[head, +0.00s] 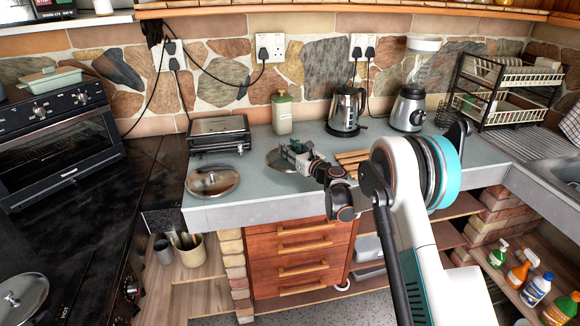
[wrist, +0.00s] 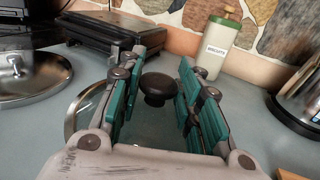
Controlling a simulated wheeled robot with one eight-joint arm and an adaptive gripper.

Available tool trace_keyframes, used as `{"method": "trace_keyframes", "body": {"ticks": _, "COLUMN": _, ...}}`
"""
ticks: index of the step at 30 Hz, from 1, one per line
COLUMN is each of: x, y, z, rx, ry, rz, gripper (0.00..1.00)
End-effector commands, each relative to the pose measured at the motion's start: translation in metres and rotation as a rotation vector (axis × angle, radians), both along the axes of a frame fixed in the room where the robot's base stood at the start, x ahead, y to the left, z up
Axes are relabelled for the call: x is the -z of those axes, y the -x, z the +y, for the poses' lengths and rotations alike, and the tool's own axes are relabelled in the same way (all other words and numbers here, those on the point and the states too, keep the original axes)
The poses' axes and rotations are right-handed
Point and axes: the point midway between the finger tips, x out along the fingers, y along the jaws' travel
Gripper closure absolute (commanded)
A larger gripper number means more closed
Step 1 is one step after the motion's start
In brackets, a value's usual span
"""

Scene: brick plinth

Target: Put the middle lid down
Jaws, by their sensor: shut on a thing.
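The middle lid (head: 274,159) is round with a metal rim, at the grey counter between the grill and the drawers' front. My gripper (head: 297,148) is over it, shut on its dark knob (wrist: 158,88), which shows between the teal finger pads in the wrist view. The fingers and palm hide much of the lid. I cannot tell whether its rim touches the counter or is slightly above it. Another lid (head: 212,181) lies on the counter to the left, also in the wrist view (wrist: 28,80). A third lid (head: 20,300) is at the lower left on the dark stovetop.
A black grill (head: 219,134) stands behind and left, a green biscuit canister (head: 282,114) behind, and a kettle (head: 345,110) and blender (head: 409,107) to the right. A wooden board (head: 352,158) lies right of my gripper. The counter's front edge is close.

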Motion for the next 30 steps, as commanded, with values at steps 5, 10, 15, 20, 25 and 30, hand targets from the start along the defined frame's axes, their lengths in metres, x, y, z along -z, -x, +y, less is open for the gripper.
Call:
{"method": "trace_keyframes", "body": {"ticks": 5, "x": 0.015, "y": 0.000, "z": 0.000, "rx": 0.000, "ry": 0.000, "rz": 0.000, "gripper": 1.00}}
{"method": "trace_keyframes", "body": {"ticks": 10, "x": 0.029, "y": 0.000, "z": 0.000, "rx": 0.000, "ry": 0.000, "rz": 0.000, "gripper": 1.00}}
{"method": "trace_keyframes", "body": {"ticks": 15, "x": 0.055, "y": 0.000, "z": 0.000, "rx": 0.000, "ry": 0.000, "rz": 0.000, "gripper": 1.00}}
{"method": "trace_keyframes", "body": {"ticks": 20, "x": 0.058, "y": 0.000, "z": 0.000, "rx": 0.000, "ry": 0.000, "rz": 0.000, "gripper": 1.00}}
{"method": "trace_keyframes", "body": {"ticks": 25, "x": 0.058, "y": 0.000, "z": 0.000, "rx": 0.000, "ry": 0.000, "rz": 0.000, "gripper": 1.00}}
{"method": "trace_keyframes", "body": {"ticks": 30, "x": 0.061, "y": 0.000, "z": 0.000, "rx": 0.000, "ry": 0.000, "rz": 0.000, "gripper": 0.52}}
